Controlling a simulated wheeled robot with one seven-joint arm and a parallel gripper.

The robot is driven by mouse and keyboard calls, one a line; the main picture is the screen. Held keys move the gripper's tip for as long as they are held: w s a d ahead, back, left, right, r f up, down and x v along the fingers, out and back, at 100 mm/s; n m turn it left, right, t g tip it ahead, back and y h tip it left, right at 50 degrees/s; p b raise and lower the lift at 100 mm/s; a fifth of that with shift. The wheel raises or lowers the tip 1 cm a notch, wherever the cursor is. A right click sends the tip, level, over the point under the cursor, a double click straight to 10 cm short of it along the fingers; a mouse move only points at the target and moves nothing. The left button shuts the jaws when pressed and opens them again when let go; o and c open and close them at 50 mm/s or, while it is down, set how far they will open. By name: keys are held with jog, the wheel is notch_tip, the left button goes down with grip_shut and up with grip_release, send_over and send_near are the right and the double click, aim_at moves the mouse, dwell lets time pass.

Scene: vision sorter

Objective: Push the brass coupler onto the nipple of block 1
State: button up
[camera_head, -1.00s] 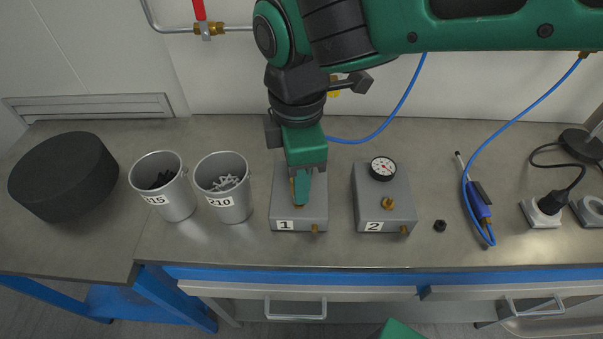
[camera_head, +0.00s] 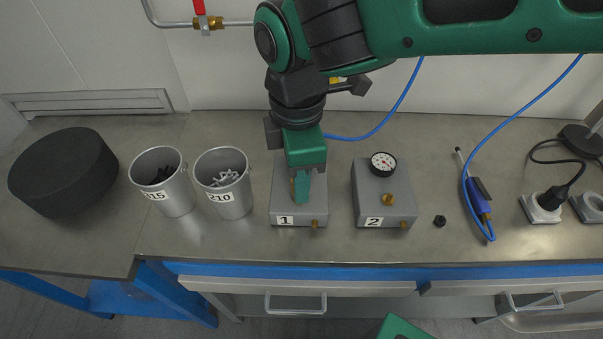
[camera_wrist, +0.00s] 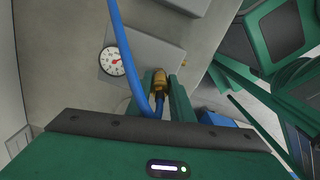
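Block 1 (camera_head: 283,207) is a grey block with a white "1" label, standing on the bench. My gripper (camera_head: 302,190) is above its top, fingers pointing down. In the wrist view, my gripper (camera_wrist: 162,88) is shut on the brass coupler (camera_wrist: 158,82), with the blue hose (camera_wrist: 122,40) leading to it. The grey block with a dial gauge (camera_wrist: 115,62) lies just beyond the coupler there. The nipple of block 1 is hidden by the fingers and coupler, so I cannot tell whether the coupler is seated.
Block 2 (camera_head: 372,210) with a gauge and brass fitting stands to the right. Two metal buckets (camera_head: 174,198) (camera_head: 236,203) and a black round object (camera_head: 62,172) are on the left. A black cap (camera_head: 440,221) and a blue-handled tool (camera_head: 478,203) lie right. The bench front is clear.

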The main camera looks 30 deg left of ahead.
jog(key=o, duration=0.5)
jog(key=shift+r, duration=0.1)
notch_tip(320, 180, up, 11)
jog(key=shift+f, duration=0.15)
jog(key=w+d+m, duration=0.8)
jog(key=w+d, duration=0.6)
jog(key=d, duration=0.2)
jog(key=w+d+f+m, duration=0.15)
jog(key=d+m, duration=0.25)
jog(key=d, duration=0.6)
jog(key=w+d+f+m, duration=0.1)
jog(key=w+d+m, duration=0.25)
jog(key=d, duration=0.65)
jog(key=s+d+f+m, duration=0.25)
jog(key=d+m, duration=0.25)
jog(key=d, duration=0.3)
jog(key=s+d+f+m, duration=0.1)
jog(key=s+d+m, duration=0.35)
jog(key=d, duration=0.45)
jog(key=s+d+f+m, duration=0.4)
jog(key=s+d+m, duration=0.3)
jog(key=s, duration=0.3)
jog(key=shift+s+d+f+m, duration=0.15)
jog(key=shift+d+m, duration=0.2)
jog(key=shift+m, duration=0.25)
